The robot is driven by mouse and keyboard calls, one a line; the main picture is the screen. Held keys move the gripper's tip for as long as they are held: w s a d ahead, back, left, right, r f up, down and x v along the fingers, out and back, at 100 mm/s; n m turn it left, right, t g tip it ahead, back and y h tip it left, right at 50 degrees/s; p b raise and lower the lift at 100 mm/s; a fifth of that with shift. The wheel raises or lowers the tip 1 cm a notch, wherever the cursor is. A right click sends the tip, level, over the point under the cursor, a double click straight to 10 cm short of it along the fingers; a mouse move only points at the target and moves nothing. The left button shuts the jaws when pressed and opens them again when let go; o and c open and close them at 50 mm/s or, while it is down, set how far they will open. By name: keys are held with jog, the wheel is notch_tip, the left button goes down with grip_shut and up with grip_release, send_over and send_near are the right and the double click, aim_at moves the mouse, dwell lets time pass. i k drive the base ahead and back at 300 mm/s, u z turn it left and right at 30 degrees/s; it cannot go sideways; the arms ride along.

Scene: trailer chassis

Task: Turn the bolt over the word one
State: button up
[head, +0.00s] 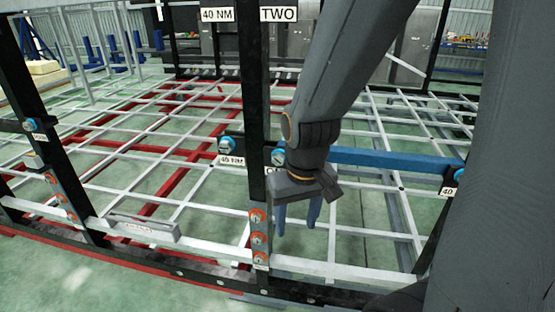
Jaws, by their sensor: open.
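A blue bolt head (281,146) sits just right of the post, partly hidden by my wrist. Under it a white label (277,157) shows only its first letter, perhaps an O; the rest is hidden behind my gripper. I cannot read the word "one" in full anywhere. My fingers are below and right of this bolt. Another blue bolt (226,145) sits left of the post over a white label with "NM" (231,161).
A "TWO" label (279,14) is at the top. A blue bar (390,160) runs right to another blue bolt (459,174). Orange-ringed bolts (259,239) line the lower post. A left post (40,130) also bears a blue bolt. Grey and red frame bars cover the floor.

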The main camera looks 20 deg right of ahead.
aim_at(279, 157)
jog(key=z, duration=2.3)
jog(key=k, duration=1.35)
jog(key=u, duration=0.75)
